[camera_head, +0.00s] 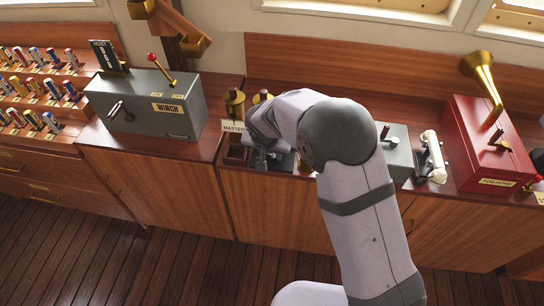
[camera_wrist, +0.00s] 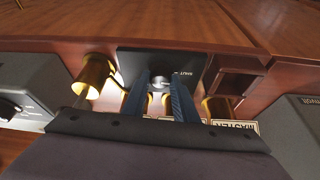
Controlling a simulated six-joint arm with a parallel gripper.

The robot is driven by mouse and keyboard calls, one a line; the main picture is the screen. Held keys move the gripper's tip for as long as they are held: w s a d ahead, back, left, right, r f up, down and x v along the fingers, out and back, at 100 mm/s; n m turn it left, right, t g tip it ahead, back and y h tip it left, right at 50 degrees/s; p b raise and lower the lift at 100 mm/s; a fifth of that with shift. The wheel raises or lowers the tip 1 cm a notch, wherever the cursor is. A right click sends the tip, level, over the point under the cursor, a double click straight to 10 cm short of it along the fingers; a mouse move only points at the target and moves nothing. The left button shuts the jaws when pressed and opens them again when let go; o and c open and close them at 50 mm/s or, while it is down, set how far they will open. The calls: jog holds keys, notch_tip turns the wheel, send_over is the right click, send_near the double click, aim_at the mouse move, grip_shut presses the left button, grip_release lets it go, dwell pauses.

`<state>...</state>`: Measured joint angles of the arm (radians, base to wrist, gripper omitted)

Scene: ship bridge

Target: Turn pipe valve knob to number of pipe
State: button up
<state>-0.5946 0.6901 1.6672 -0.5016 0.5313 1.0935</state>
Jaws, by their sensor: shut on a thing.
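My gripper (camera_wrist: 163,88) reaches down to a dark plate (camera_wrist: 132,62) on the wooden counter. Its two blue-grey fingers stand on either side of a small silver knob (camera_wrist: 157,85) and are shut on it. The word SHUT is on the plate beside the knob. A brass pipe (camera_wrist: 92,76) stands left of the plate in the wrist view, and brass also shows beside the fingers. No pipe number is readable. In the head view my gripper (camera_head: 268,158) is low at the counter's front, and my arm hides the knob.
A brass fitting (camera_head: 234,105) stands behind a MASTER label (camera_head: 233,126). The grey WINCH box (camera_head: 155,105) is to the left. A grey box (camera_head: 397,155), a white handset (camera_head: 432,158) and a red FOG HORN box (camera_head: 485,150) are to the right.

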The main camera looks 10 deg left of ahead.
jog(key=m+b, duration=0.1)
jog(key=b, duration=0.1)
jog(key=m+h+b, duration=0.1)
jog(key=m+b, duration=0.1)
jog(key=shift+a+f, duration=0.15)
jog(key=shift+f, duration=0.1)
jog(key=m, duration=0.1)
jog(key=m+h+b, duration=0.1)
jog(key=m, duration=0.1)
jog(key=m+g+b, duration=0.1)
jog(key=shift+w+a+r+m+h, duration=0.1)
jog(key=shift+r+m+h, duration=0.2)
jog(key=shift+m, duration=0.1)
jog(key=o, duration=1.1)
jog(key=shift+c, duration=0.2)
jog(key=v, duration=0.7)
jog(key=shift+r+b, duration=0.15)
jog(key=shift+b, duration=0.25)
